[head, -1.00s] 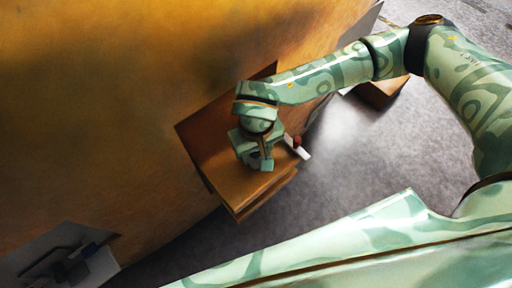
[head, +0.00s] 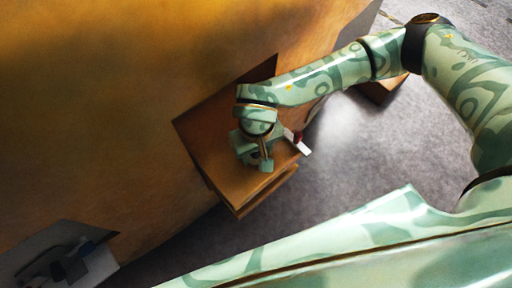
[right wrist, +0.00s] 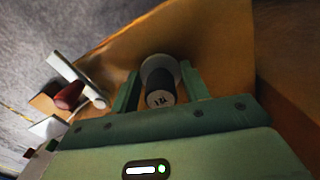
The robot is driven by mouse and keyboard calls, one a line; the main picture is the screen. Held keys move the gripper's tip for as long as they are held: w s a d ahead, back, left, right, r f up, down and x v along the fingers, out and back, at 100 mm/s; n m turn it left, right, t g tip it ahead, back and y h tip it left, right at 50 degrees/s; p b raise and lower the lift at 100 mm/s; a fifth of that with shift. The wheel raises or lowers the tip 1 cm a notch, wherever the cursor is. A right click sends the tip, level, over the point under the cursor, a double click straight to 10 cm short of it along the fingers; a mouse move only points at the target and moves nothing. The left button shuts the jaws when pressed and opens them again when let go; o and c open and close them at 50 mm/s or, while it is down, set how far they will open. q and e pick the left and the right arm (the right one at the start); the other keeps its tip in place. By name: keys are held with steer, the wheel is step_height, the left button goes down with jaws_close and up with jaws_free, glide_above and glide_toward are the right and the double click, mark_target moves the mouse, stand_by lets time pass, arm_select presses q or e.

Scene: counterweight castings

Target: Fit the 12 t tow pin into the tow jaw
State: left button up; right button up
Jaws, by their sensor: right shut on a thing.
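The tow jaw (head: 208,145) is a brown block of stacked plates, with a gap at its lower edge, sticking out from the big orange-brown casting. My right gripper (head: 262,160) is over its upper face. In the right wrist view the gripper (right wrist: 162,78) is shut on the 12 t tow pin (right wrist: 160,97), a dark cylinder with a pale end marked 12. A pale round part (right wrist: 160,66) shows beyond the dark body. Whether the pin is in a hole of the jaw cannot be told; my gripper hides it in the head view. My left gripper is not in view.
A white bar (head: 303,148) with a red piece (head: 297,137) sits by the jaw's right edge; both show in the wrist view. The casting (head: 110,130) fills the left. A grey panel with dark and blue parts (head: 85,262) lies lower left.

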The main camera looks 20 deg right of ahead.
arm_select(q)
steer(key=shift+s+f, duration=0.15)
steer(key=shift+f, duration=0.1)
arm_select(e)
steer(key=shift+f, duration=0.65)
steer(key=o, duration=1.2)
steer(key=shift+b, duration=0.3)
steer(key=shift+c, duration=0.2)
steer(key=shift+f, duration=0.1)
arm_select(q)
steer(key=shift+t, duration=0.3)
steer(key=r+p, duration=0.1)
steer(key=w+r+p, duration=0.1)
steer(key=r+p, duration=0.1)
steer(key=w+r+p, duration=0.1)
steer(key=p, duration=0.1)
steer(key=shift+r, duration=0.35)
arm_select(e)
step_height(320, 180, up, 16)
steer(key=shift+r, duration=0.25)
steer(key=shift+f, duration=0.15)
